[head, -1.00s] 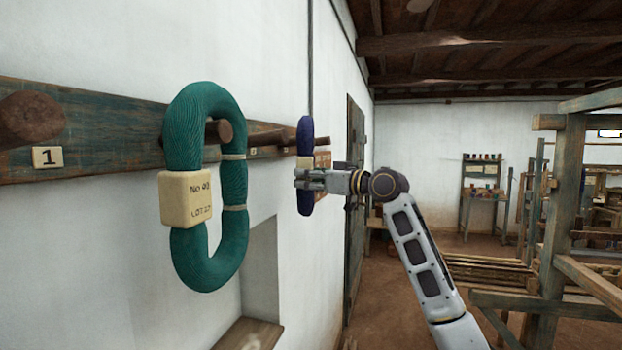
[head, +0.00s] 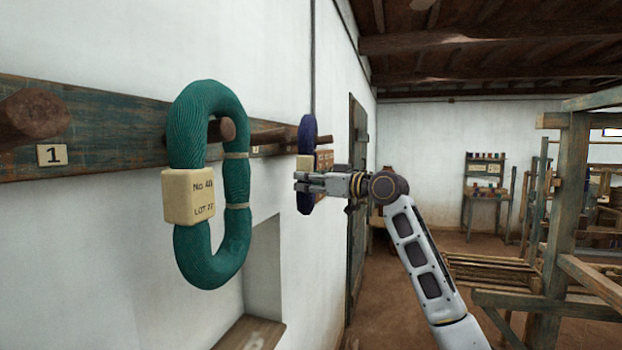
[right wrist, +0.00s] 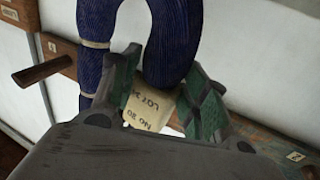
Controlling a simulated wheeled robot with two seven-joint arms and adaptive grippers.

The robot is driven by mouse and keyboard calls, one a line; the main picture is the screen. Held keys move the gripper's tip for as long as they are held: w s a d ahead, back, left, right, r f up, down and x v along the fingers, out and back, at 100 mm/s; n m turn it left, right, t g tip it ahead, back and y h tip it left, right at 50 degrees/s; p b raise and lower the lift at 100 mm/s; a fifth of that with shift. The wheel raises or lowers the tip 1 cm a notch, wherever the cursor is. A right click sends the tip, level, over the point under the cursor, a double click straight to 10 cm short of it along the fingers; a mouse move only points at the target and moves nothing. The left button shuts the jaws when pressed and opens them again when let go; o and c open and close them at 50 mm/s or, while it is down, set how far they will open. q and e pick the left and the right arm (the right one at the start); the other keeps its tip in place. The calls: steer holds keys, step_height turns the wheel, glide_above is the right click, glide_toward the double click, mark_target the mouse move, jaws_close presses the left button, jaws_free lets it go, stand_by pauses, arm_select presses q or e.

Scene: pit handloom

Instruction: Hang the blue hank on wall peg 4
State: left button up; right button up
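The blue hank (head: 307,130) is a dark blue loop with a cream label block, held upright near the far end of the wall's peg rail. My right gripper (head: 308,182) has its fingers at the label, low on the hank. In the right wrist view the hank (right wrist: 168,40) fills the top, and the green finger pads (right wrist: 160,100) lie on either side of the label block (right wrist: 148,108). A brown peg end (head: 325,139) shows just right of the hank in the head view; whether it passes through the loop is unclear. My left gripper is not in view.
A teal hank (head: 205,265) hangs around a nearer peg, close in front of the camera. Peg 1 (head: 32,115) is bare at the left. A wooden loom frame (head: 560,220) stands at the right. A dark door (head: 357,190) is beyond my gripper.

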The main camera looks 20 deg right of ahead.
steer(key=o, duration=0.4)
steer(key=shift+w+a+f, duration=0.15)
steer(key=shift+w+f, duration=0.1)
steer(key=shift+f, duration=0.05)
steer(key=shift+s+r, duration=0.1)
steer(key=shift+r, duration=0.05)
steer(key=shift+s, duration=0.1)
steer(key=shift+s+d, duration=0.1)
steer(key=shift+d, duration=0.15)
steer(key=v, duration=1.1)
steer(key=shift+s+d, duration=0.15)
steer(key=shift+s, duration=0.05)
